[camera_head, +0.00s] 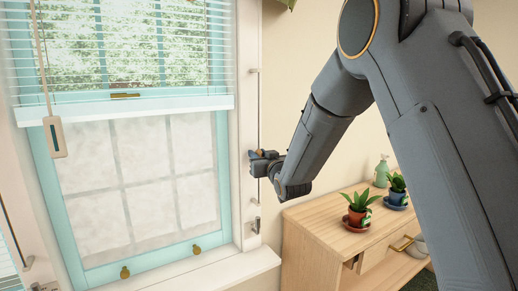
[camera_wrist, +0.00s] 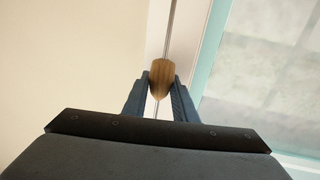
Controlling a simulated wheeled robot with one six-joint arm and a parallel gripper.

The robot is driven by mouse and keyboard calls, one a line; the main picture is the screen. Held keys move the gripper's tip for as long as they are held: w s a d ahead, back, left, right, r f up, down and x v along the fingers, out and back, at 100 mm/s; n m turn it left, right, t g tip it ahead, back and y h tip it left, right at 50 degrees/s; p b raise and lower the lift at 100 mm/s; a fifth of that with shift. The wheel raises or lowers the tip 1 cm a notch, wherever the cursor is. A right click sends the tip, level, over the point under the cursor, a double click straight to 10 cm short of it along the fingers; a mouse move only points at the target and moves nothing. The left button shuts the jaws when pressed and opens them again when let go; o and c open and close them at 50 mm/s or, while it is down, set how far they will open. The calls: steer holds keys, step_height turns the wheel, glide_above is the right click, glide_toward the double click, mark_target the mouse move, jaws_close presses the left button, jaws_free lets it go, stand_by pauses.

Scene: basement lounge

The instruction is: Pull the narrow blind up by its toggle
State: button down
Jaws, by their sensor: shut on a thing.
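My gripper (camera_head: 262,160) is beside the right-hand frame of the window in the head view. It is shut on a wooden toggle (camera_wrist: 161,72), which sits between the fingertips (camera_wrist: 161,90) in the wrist view. The toggle hangs on a thin cord (camera_wrist: 173,25) that runs along the white window frame. In the head view the gripper mostly hides the toggle, and the cord (camera_head: 260,105) runs above it. A white slatted blind (camera_head: 130,104) covers the upper part of the window, its bottom rail about level. Part of another blind (camera_head: 9,267) shows at the lower left edge.
A beige pull (camera_head: 55,137) hangs on another cord at the window's left. A wooden cabinet (camera_head: 318,226) stands below and right of my gripper, bearing two potted plants (camera_head: 359,205) and a green bottle (camera_head: 382,170). The window sill (camera_head: 215,268) juts out below.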

step_height(320, 180, down, 13)
steer(key=b, duration=0.7)
steer(key=shift+f, duration=0.15)
steer(key=shift+f, duration=0.1)
steer(key=c, duration=1.5)
jaws_free()
steer(key=shift+c, duration=0.2)
steer(key=shift+o, duration=0.7)
steer(key=v, duration=0.7)
steer(key=shift+s+b, duration=0.3)
steer(key=shift+s, duration=0.1)
steer(key=shift+d, duration=0.2)
